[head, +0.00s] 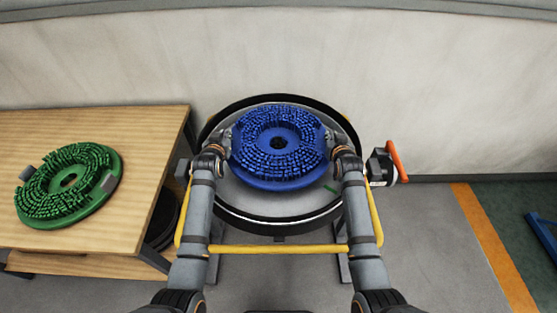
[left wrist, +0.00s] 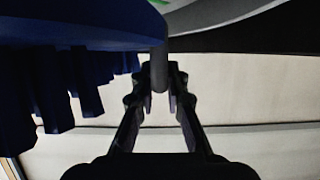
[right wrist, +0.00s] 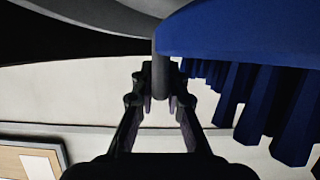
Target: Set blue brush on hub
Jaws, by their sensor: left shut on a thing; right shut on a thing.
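The blue brush (head: 278,172) is a round disc with bristles facing up and a dark centre hole. It is over the round grey pan (head: 285,206) with a black rim; I cannot tell whether it touches the pan. The hub is not visible, possibly hidden under the brush. My left gripper (head: 226,143) is shut on a grey grip at the brush's left side, seen in the left wrist view (left wrist: 159,85). My right gripper (head: 332,141) is shut on a matching grip at the right side, seen in the right wrist view (right wrist: 160,85).
A green brush (head: 101,200) lies on the wooden table (head: 140,130) at left. A yellow rail (head: 280,249) crosses in front of the pan. A device with an orange handle (head: 397,160) is at the pan's right. The wall (head: 440,80) stands close behind. Floor at right is mostly clear.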

